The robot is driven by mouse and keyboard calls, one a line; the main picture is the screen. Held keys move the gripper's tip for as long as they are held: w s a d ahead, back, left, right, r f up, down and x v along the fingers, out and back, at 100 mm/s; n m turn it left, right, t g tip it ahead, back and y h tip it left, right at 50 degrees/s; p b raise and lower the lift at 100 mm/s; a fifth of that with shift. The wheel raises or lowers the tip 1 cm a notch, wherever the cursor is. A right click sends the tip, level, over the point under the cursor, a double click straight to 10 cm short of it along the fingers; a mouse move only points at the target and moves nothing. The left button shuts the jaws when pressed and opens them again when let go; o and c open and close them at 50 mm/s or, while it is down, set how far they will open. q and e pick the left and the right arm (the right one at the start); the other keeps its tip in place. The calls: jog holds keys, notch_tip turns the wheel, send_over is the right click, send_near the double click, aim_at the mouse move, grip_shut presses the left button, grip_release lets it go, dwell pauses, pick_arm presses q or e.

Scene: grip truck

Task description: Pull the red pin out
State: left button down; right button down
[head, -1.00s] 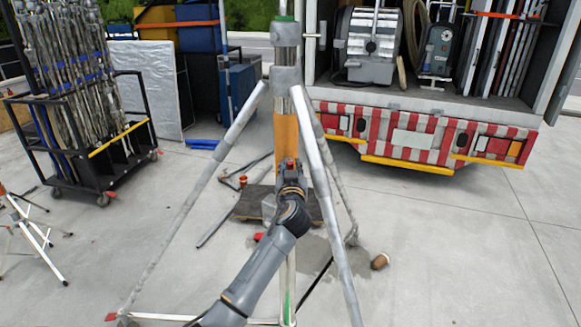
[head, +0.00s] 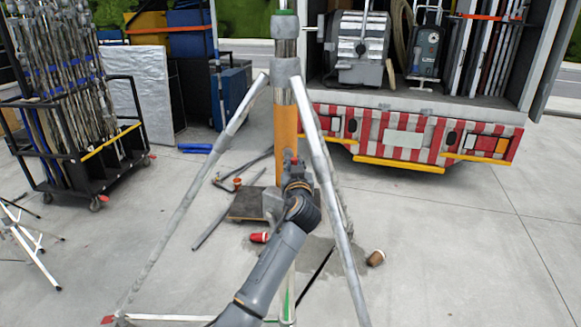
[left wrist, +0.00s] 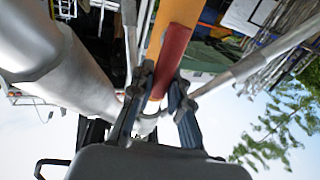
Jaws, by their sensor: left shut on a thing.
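The red pin (left wrist: 169,60) shows in the left wrist view as a dark red bar between the fingers of my left gripper (left wrist: 160,88), which is shut on it. The orange section of the stand's column (left wrist: 182,14) lies directly behind the pin. In the head view my left gripper (head: 296,168) is at the lower end of the orange column section (head: 286,130), between the stand's silver legs (head: 323,150). The gripper hides most of the pin there. I cannot tell how deep the pin sits in the column. My right gripper is not in view.
A truck (head: 410,135) with gear in its open back stands behind. A pole cart (head: 75,150) is at the left. A red cup (head: 259,237) and a brown cup (head: 376,258) lie on the ground by the stand. The pavement at right is clear.

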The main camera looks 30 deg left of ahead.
pick_arm(q)
jog(key=c, duration=1.3)
grip_release()
jog(key=shift+s+d, duration=0.15)
jog(key=shift+d, duration=0.05)
jog(key=v, duration=1.2)
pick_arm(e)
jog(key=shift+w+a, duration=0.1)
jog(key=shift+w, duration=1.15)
